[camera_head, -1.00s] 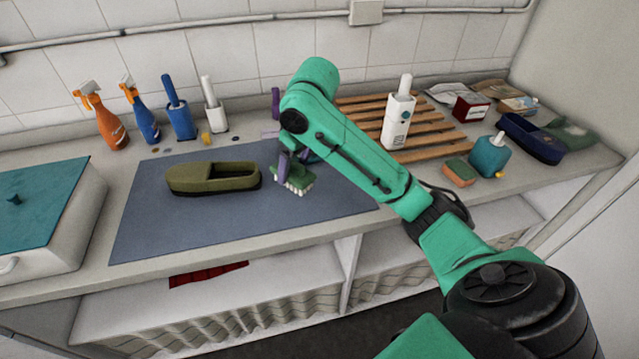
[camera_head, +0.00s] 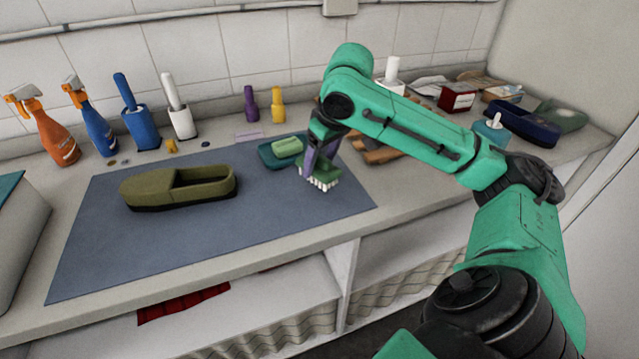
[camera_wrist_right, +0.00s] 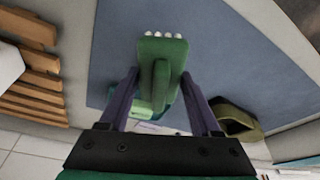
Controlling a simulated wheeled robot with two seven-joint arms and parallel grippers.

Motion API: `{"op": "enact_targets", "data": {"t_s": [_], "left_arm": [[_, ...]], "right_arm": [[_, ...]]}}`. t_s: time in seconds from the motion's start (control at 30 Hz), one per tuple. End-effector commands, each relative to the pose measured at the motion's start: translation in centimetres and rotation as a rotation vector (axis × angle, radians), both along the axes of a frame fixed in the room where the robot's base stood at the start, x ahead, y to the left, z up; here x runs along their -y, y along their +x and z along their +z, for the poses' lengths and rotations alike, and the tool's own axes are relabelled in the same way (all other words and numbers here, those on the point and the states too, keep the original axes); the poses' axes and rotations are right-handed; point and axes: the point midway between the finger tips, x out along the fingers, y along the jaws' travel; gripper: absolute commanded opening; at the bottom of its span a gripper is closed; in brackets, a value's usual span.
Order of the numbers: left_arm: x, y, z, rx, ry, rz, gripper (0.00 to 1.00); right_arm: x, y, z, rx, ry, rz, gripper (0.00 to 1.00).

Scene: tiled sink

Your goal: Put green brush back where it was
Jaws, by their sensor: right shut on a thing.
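The green brush (camera_head: 322,171) has a green body with white bristles pointing down. My right gripper (camera_head: 312,160) is shut on it and holds it above the right part of the blue-grey mat (camera_head: 215,225). In the right wrist view the brush (camera_wrist_right: 160,65) sits between the two purple fingers of the gripper (camera_wrist_right: 160,95). A teal tray (camera_head: 268,157) with a light green soap bar (camera_head: 287,147) lies just behind and left of the brush. My left gripper does not show.
An olive shoe (camera_head: 180,186) lies on the mat's left part. Spray bottles (camera_head: 58,135), a blue holder (camera_head: 141,125) and a white holder (camera_head: 181,122) stand along the wall. A wooden rack (camera_head: 378,152) is partly behind my right arm. The mat's front is clear.

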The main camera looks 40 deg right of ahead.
Motion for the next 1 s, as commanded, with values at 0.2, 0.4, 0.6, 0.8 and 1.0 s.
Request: {"op": "enact_targets", "data": {"t_s": [0.2, 0.4, 0.6, 0.8, 1.0], "left_arm": [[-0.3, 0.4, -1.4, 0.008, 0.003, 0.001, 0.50], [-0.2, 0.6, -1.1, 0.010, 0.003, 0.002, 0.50], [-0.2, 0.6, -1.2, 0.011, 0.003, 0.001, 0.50], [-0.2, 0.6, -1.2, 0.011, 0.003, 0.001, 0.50], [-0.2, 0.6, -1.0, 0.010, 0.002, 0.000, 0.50]], "right_arm": [[0.0, -0.1, -3.9, -0.002, -0.001, 0.001, 0.12], [0.0, 0.0, -3.8, 0.000, 0.000, 0.001, 0.12], [0.0, 0.0, -4.0, -0.001, 0.000, 0.001, 0.94], [0.0, 0.0, -4.0, -0.001, 0.000, 0.001, 0.94], [0.0, -0.1, -3.1, 0.003, 0.000, 0.001, 0.94]]}}
